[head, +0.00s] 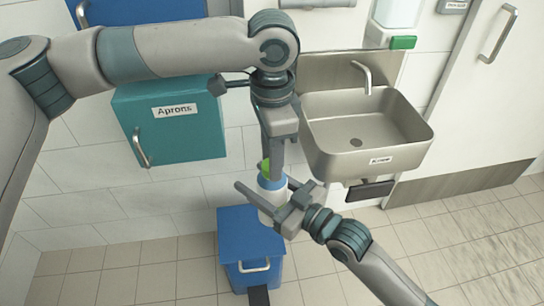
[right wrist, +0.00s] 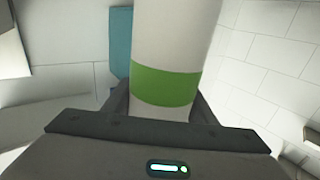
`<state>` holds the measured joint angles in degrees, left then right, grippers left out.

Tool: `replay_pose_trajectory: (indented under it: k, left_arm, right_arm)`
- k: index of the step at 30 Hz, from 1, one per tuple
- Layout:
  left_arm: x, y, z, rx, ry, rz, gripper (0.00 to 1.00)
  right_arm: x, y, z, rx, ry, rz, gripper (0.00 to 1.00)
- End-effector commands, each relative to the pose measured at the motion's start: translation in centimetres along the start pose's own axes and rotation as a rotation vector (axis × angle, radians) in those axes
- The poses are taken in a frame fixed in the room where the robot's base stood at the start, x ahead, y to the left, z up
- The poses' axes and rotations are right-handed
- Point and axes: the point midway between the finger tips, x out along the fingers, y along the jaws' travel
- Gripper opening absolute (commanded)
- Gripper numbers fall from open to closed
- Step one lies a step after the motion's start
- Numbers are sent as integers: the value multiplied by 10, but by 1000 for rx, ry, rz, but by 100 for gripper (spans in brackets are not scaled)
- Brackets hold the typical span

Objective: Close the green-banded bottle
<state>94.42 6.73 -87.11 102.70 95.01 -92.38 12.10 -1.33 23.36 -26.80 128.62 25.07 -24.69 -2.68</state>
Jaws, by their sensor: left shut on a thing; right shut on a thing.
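The green-banded bottle (right wrist: 166,88) is white, with a wide green band low in the right wrist view. My left gripper (head: 271,163) points down above the bottle, shut on a light green cap (head: 265,168) at the bottle's top. The fingers hide much of the cap, and I cannot tell whether it is seated.
A steel sink (head: 365,125) with a tap is on the wall at the right. A teal apron cabinet (head: 180,140) hangs at the left. A blue bin (head: 235,245) stands on the tiled floor below the bottle. The floor at the left and right is clear.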

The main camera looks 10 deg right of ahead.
Motion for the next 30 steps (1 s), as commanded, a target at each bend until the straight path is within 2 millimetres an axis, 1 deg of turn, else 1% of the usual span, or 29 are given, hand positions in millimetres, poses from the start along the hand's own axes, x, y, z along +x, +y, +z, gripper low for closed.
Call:
replay_pose_trajectory:
  k: [3, 8, 9, 10, 11, 19, 22, 26, 30]
  left_arm:
    - [0, 0, 0, 157, 0, 0, 4]
    - [0, -1, 0, 167, -1, -1, 4]
    - [0, -1, 0, 167, 0, -1, 38]
    - [0, -1, 0, 167, 0, -1, 45]
    - [0, -1, 0, 166, 0, -1, 50]
    - [0, 0, 0, 165, 0, -1, 50]
    - [-3, 0, 0, 165, 0, -1, 50]
    - [-14, 0, -1, 165, 2, -2, 50]
    - [-30, 0, 0, 165, 1, -2, 50]
  right_arm:
    - [0, 0, 0, 0, 0, 0, 0]
    - [0, 0, 0, 0, 0, 0, 0]
    - [0, 0, 0, 0, 0, 0, 0]
    - [0, 0, 0, 0, 0, 0, 0]
    - [0, 0, 0, 0, 0, 0, 0]
    - [0, 0, 0, 0, 0, 0, 0]
    - [0, 0, 0, 0, 0, 0, 0]
    - [0, 0, 0, 0, 0, 0, 0]
    - [0, 0, 0, 0, 0, 0, 0]
